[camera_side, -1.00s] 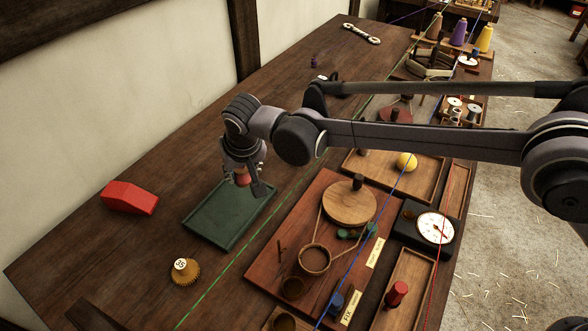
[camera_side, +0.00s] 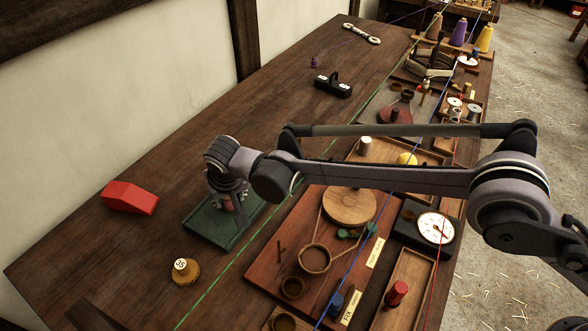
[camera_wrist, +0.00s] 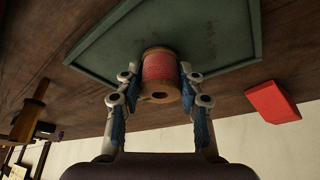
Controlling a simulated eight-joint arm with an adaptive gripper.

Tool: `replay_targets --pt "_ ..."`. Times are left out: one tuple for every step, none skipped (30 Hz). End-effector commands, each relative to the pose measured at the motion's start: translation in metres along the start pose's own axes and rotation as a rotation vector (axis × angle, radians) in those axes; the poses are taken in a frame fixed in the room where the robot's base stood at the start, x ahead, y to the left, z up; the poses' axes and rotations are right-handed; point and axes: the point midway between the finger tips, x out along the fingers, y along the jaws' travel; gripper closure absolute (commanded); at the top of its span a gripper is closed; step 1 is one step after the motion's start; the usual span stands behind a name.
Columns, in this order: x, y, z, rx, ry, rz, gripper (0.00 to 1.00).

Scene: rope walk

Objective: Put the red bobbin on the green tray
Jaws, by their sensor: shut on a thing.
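The green tray (camera_side: 207,224) lies flat on the bench left of the green line; in the wrist view it fills the upper middle (camera_wrist: 222,32). My gripper (camera_side: 229,207) is low over the tray, pointing down. It is shut on the red bobbin (camera_wrist: 160,70), with one finger on each side. The bobbin has pale wooden ends and a dark hole. In the side view the bobbin (camera_side: 228,206) is mostly hidden by the fingers. It is at or just above the tray floor; I cannot tell whether it touches.
A red wedge-shaped block (camera_side: 130,197) lies left of the tray. A reddish board (camera_side: 275,245) with cups and a wooden disc is to the right. A dial gauge (camera_side: 435,227) stands beyond. Coloured lines run along the bench.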

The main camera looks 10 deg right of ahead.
Motion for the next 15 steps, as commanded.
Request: replay_targets --pt "0.0008 0.0001 0.0003 0.0 0.0 0.0 0.86" --pt "0.0016 0.0001 0.0006 0.0 0.0 0.0 0.86" --pt "0.0026 0.0001 0.001 0.0 0.0 0.0 0.86" --pt "0.0028 0.0001 0.0011 0.0 0.0 0.0 0.59" --pt "0.0025 0.0001 0.001 0.0 0.0 0.0 0.51" --pt "0.0025 0.0001 0.001 0.0 0.0 0.0 0.4" --pt "0.0025 0.0001 0.001 0.0 0.0 0.0 0.4" --pt "0.0025 0.0001 0.001 0.0 0.0 0.0 0.4" --pt "0.0025 0.0001 0.001 0.0 0.0 0.0 0.4" --pt "0.0024 0.0001 0.001 0.0 0.0 0.0 0.4" --pt "0.0024 0.0001 0.001 0.0 0.0 0.0 0.4" --pt "0.0024 0.0001 0.001 0.0 0.0 0.0 0.4" --pt "0.0024 0.0001 0.001 0.0 0.0 0.0 0.4" --pt "0.0023 0.0001 0.001 0.0 0.0 0.0 0.4" --pt "0.002 0.0001 0.0008 0.0 0.0 0.0 0.4"
